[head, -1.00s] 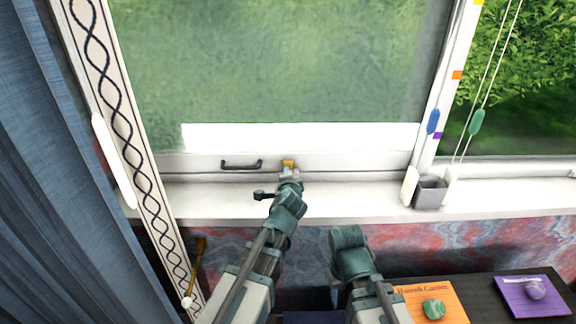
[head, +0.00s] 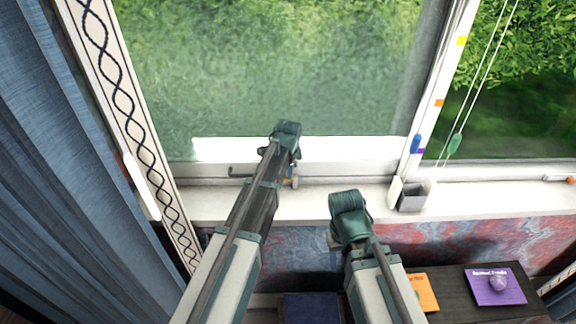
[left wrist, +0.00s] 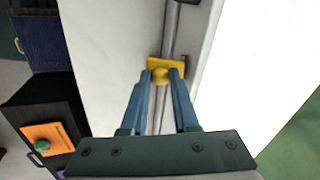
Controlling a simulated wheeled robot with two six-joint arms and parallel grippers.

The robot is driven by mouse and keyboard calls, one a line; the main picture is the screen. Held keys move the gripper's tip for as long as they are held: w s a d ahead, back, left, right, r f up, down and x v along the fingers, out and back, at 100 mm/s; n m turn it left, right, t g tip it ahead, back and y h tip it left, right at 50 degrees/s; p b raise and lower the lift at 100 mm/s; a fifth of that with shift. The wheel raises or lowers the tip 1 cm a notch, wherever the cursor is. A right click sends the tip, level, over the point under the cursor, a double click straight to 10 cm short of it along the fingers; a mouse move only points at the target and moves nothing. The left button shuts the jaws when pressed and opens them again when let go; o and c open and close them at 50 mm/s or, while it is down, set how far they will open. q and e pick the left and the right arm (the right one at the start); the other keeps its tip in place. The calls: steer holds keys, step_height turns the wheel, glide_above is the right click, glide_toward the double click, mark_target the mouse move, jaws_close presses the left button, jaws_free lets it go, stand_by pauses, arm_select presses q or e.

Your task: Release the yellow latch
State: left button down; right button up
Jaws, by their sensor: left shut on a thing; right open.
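The yellow latch (left wrist: 152,64) shows in the left wrist view on the window's lower rail. Its yellow knob (left wrist: 161,76) sits between the two blue fingers of my left gripper (left wrist: 163,73), which is shut on it. In the head view my left wrist reaches over the rail and covers most of the latch; only a small yellow bit (head: 294,183) shows below it. My right gripper (head: 338,238) hangs in front of the sill, open and away from the latch; its fingers are mostly hidden.
A dark handle (head: 240,171) is on the rail left of the latch. A grey box (head: 412,196) stands on the white sill (head: 480,200). A blue curtain (head: 60,200) hangs at the left. An orange book (head: 424,294) and a purple one (head: 482,292) lie on a dark surface below.

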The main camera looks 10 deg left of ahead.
arm_select(q)
steer(key=shift+w+a+r+g+p, duration=0.15)
steer(key=shift+w+r+g+p, duration=0.45)
steer(key=shift+g, duration=0.4)
steer(key=shift+w+g+h, duration=0.15)
steer(key=shift+g+h, duration=0.15)
steer(key=shift+g, duration=0.4)
steer(key=c, duration=0.7)
jaws_free()
steer(key=shift+r+p, duration=0.1)
steer(key=shift+p, duration=0.2)
step_height(320, 180, up, 14)
steer(key=p, duration=1.3)
steer(key=shift+w+f+p, duration=0.1)
steer(key=shift+f+p, duration=0.1)
steer(key=shift+p, duration=0.1)
